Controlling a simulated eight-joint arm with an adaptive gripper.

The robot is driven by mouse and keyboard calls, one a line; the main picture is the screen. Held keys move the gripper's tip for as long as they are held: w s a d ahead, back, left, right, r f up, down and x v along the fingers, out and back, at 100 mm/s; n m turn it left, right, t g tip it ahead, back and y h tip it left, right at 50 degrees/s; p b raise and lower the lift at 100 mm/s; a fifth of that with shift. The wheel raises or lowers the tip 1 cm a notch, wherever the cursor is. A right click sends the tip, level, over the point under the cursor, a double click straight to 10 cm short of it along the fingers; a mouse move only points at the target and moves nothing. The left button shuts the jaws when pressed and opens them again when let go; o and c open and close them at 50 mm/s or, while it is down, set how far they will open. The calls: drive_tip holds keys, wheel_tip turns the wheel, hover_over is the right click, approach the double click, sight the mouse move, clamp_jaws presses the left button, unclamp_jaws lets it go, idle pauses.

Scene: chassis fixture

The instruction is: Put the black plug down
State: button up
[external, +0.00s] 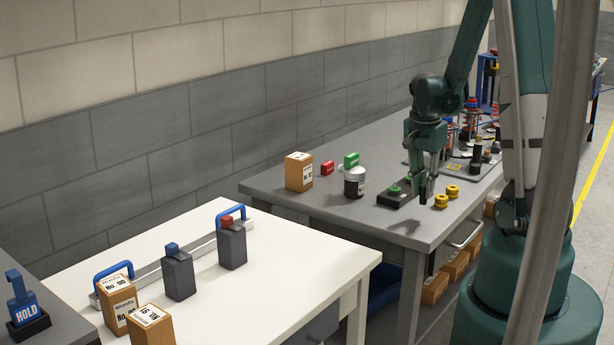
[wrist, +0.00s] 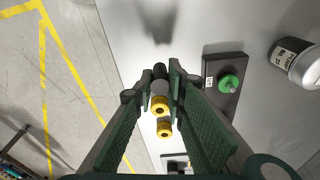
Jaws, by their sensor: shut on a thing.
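My gripper (external: 429,180) is above the front part of the grey table, pointing down. In the wrist view my gripper (wrist: 161,82) has its fingertips closed around a small dark plug (wrist: 160,71), with a grey part below its black end in the picture. In the external view the plug is a small dark shape (external: 423,191) at the fingertips, partly hidden by them. A shadow falls on the table close to it. I cannot tell whether the plug's lower end touches the tabletop.
A black base with a green knob (external: 397,194) stands just left of my gripper. Two yellow rings (external: 446,197) lie to the right. A labelled can (external: 354,182), a cardboard box (external: 299,171) and a crowded fixture (external: 468,150) are also on the table (external: 300,204). Its front edge is near.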

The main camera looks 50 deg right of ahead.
sight(423, 204)
drive_tip(key=shift+f, duration=0.15)
drive_tip(key=shift+f, duration=1.95)
drive_tip(key=shift+f+b, duration=0.25)
drive_tip(key=shift+b, duration=0.05)
drive_tip(key=o, duration=0.8)
drive_tip(key=shift+r, duration=0.1)
drive_tip(key=shift+c, duration=0.2)
drive_tip(key=shift+r, duration=0.15)
wheel_tip(423, 204, up, 12)
drive_tip(key=a+p, duration=0.1)
drive_tip(key=shift+a, duration=0.25)
drive_tip(key=shift+w+a, duration=0.1)
